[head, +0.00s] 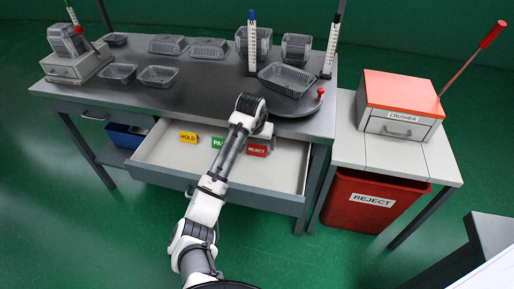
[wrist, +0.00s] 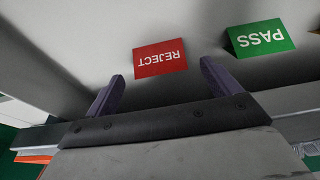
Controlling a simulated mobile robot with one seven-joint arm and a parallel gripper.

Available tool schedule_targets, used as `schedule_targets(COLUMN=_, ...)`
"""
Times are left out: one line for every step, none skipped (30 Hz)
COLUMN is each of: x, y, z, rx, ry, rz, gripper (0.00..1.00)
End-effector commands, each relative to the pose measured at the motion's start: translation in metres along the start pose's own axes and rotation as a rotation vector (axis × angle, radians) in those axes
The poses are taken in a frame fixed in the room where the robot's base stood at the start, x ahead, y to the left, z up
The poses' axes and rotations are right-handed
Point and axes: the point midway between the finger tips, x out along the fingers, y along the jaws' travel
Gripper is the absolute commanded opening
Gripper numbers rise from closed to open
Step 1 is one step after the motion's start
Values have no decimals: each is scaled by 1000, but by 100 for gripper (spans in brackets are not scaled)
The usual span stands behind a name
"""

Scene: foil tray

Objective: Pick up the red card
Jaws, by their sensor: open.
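The red card (head: 257,150), marked REJECT, stands in the open drawer (head: 166,154) at its right part. In the wrist view the red card (wrist: 160,59) appears upside down, ahead of and between the two fingers. My gripper (wrist: 158,78) is open and empty, its purple fingers apart with the card beyond their tips. In the head view my gripper (head: 262,130) is over the drawer near the card and is partly hidden by my arm.
A green PASS card (wrist: 261,38) stands close beside the red one. A yellow HOLD card (head: 188,137) is farther left in the drawer. The table edge (head: 300,129) overhangs the drawer's back. Foil trays, a crusher (head: 400,103) and a red reject bin (head: 368,202) stand around.

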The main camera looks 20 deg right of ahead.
Motion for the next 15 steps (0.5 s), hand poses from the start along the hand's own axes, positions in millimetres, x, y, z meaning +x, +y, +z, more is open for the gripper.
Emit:
schedule_targets(x=5, y=0, z=0, rx=-1, ry=-1, rz=0, gripper=89)
schedule_targets(x=10, y=0, z=0, rx=-1, ry=-2, rz=0, gripper=89)
schedule_targets(x=14, y=0, z=0, rx=0, ry=-1, rz=0, gripper=89)
schedule_targets(x=16, y=0, z=0, rx=0, ry=0, rz=0, gripper=89)
schedule_targets(x=18, y=0, z=0, rx=0, ry=0, rz=0, gripper=89)
schedule_targets(x=20, y=0, z=0, rx=0, ry=1, rz=0, gripper=89)
schedule_targets(x=21, y=0, z=0, rx=0, ry=1, rz=0, gripper=89)
schedule_targets(x=21, y=0, z=-1, rx=0, ry=2, rz=0, gripper=89)
schedule_targets(x=21, y=0, z=0, rx=0, ry=2, rz=0, gripper=89)
schedule_targets(x=21, y=0, z=0, rx=0, ry=2, rz=0, gripper=89)
schedule_targets(x=21, y=0, z=0, rx=0, ry=2, rz=0, gripper=89)
schedule_targets(x=21, y=0, z=0, rx=0, ry=2, rz=0, gripper=89)
schedule_targets(x=21, y=0, z=0, rx=0, ry=2, rz=0, gripper=86)
schedule_targets(x=21, y=0, z=0, rx=0, ry=2, rz=0, gripper=83)
schedule_targets(x=21, y=0, z=0, rx=0, ry=2, rz=0, gripper=77)
